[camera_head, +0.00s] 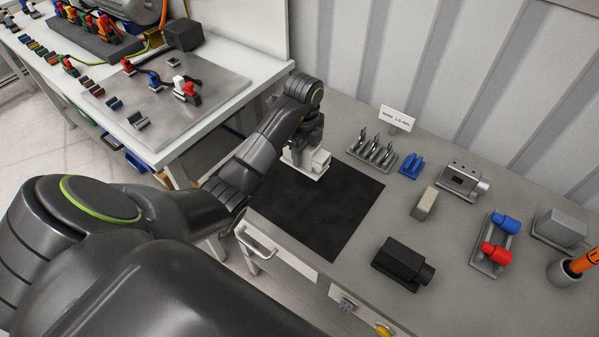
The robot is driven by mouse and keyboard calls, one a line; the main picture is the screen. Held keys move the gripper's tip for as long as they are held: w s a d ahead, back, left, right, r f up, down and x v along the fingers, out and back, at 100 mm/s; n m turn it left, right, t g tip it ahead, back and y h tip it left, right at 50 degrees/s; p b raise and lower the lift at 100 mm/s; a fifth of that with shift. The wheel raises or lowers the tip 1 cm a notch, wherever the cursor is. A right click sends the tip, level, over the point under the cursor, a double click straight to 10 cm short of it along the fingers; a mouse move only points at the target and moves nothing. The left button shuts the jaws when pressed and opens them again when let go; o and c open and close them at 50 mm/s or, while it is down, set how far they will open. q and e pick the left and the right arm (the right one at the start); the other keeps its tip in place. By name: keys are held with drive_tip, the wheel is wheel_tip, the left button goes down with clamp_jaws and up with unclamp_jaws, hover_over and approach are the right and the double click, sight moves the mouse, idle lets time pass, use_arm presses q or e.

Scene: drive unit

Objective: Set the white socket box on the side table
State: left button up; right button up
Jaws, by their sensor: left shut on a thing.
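The white socket box (318,162) is at the back left corner of the black mat (325,210), on the grey-topped table (370,225). A flat, pale base shows under it. My left gripper (312,146) comes down on the box from above and is shut on it. The fingers partly hide the box. I cannot tell whether its base rests on the surface or is slightly above it. My right gripper is out of view.
Right of the mat stand a rack of pointed tools (372,152), blue parts (411,165), a beige block (425,204), a black motor-like unit (402,264) and red and blue connectors (494,243). A white workbench (225,110) stands left. Most of the mat is bare.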

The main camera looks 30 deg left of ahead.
use_arm(q)
drive_tip(key=f+b, duration=0.1)
drive_tip(key=s+f+b, duration=0.1)
drive_tip(key=shift+d+f, duration=0.15)
drive_tip(key=shift+f, duration=0.25)
drive_tip(key=shift+s+d+f, duration=0.1)
drive_tip(key=shift+f, duration=0.55)
wheel_tip(320, 180, down, 4)
drive_tip(key=shift+r+p, duration=0.1)
drive_tip(key=shift+p, duration=0.35)
drive_tip(key=shift+f, duration=0.3)
drive_tip(key=o, duration=0.9)
drive_tip(key=shift+o, duration=1.4)
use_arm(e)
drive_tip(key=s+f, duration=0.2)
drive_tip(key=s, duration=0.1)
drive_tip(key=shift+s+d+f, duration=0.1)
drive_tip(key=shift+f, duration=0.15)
use_arm(q)
drive_tip(key=shift+r, duration=0.1)
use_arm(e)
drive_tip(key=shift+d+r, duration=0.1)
